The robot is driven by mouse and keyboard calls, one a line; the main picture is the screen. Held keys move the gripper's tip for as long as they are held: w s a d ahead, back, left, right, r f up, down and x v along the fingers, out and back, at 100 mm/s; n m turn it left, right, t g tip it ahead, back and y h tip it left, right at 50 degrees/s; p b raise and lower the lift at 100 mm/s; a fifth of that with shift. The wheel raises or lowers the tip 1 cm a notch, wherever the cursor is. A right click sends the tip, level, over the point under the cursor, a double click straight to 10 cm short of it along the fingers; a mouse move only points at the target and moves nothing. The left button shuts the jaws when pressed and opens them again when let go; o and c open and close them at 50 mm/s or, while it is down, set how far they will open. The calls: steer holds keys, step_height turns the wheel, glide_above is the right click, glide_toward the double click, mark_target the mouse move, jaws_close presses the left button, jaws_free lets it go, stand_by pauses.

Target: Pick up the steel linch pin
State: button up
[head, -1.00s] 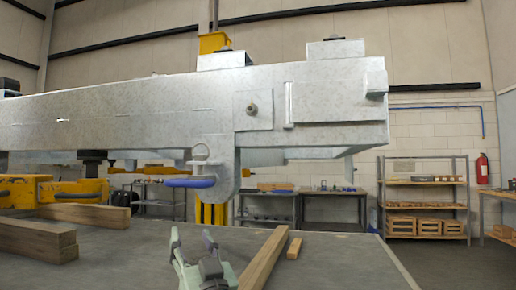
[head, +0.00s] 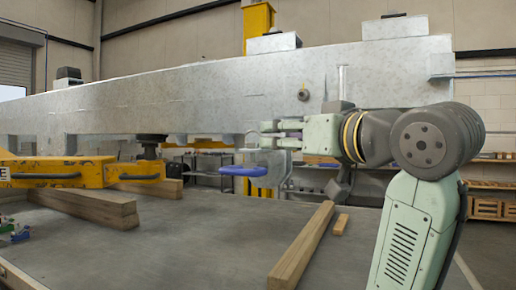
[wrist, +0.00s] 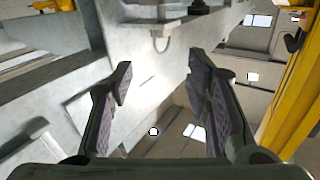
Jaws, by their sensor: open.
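The steel linch pin (head: 253,138) shows as a thin ring at the lug under the big steel beam, above a blue handle (head: 243,171). In the wrist view a thin pale loop that looks like its ring (wrist: 161,50) lies beyond and between my fingertips. My gripper (head: 281,133) points left in the head view, with its fingertips close to the right of the ring. In the wrist view my gripper (wrist: 160,62) is open, with nothing between its fingers. The fingers partly hide the pin in the head view, and its shank cannot be made out.
The galvanized beam (head: 220,105) runs across the back, close behind my gripper. A yellow stand (head: 85,174) is at the left. Timber blocks (head: 90,208) and a long timber (head: 301,246) lie on the grey bench (head: 200,255). The bench middle is clear.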

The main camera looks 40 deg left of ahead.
mark_target(255, 132)
steer(key=p+x, duration=0.4)
steer(key=x, duration=0.6)
steer(key=shift+s, duration=0.15)
steer(key=shift+a+f, duration=0.1)
steer(key=shift+a, duration=0.25)
steer(key=shift+c, duration=0.4)
jaws_close()
